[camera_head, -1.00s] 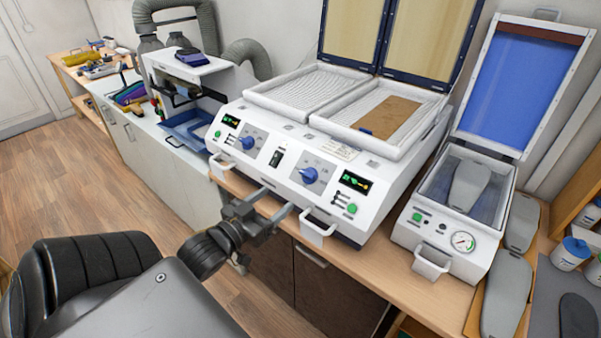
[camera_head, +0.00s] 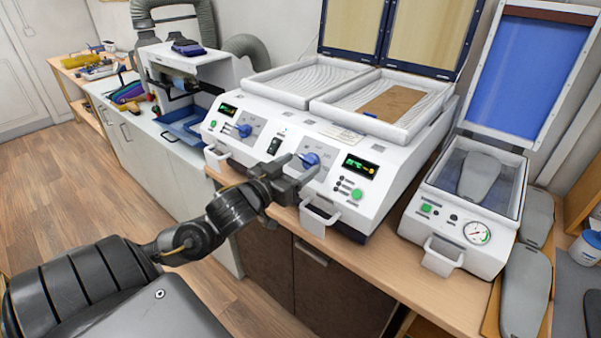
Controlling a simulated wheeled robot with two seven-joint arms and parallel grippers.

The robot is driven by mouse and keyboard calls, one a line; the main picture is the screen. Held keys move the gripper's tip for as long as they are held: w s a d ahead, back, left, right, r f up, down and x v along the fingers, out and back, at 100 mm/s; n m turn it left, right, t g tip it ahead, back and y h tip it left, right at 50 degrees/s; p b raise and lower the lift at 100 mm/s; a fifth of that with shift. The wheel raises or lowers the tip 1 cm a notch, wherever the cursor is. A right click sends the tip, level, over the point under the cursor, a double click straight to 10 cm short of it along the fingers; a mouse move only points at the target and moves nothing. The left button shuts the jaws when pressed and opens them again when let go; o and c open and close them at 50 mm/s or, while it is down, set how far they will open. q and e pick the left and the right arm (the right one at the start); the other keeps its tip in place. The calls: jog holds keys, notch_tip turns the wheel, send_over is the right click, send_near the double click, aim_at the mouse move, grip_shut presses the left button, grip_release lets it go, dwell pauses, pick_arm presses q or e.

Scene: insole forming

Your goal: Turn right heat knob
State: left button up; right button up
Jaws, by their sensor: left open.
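The heating machine (camera_head: 400,140) is white with two control sets on its sloped front. The right heat knob (camera_head: 309,159) is blue and round, beside a green-lit display (camera_head: 361,167). My left gripper (camera_head: 299,165) is open at the right heat knob, its two fingers pointing at it from the front. The fingers partly hide the knob's surroundings, and I cannot tell whether they touch it. The left heat knob (camera_head: 243,131) is blue too and stands free. My right gripper is not in view.
Handles (camera_head: 320,216) stick out from the machine's front below the controls. A white vacuum press (camera_head: 462,205) with a gauge and raised blue lid stands to the right. Grey insoles (camera_head: 524,290) lie beside it. A brown board (camera_head: 391,103) lies on the machine's right bed.

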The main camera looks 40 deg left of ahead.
pick_arm(q)
jog(key=shift+w+r, duration=0.2)
jog(key=shift+w, duration=0.7)
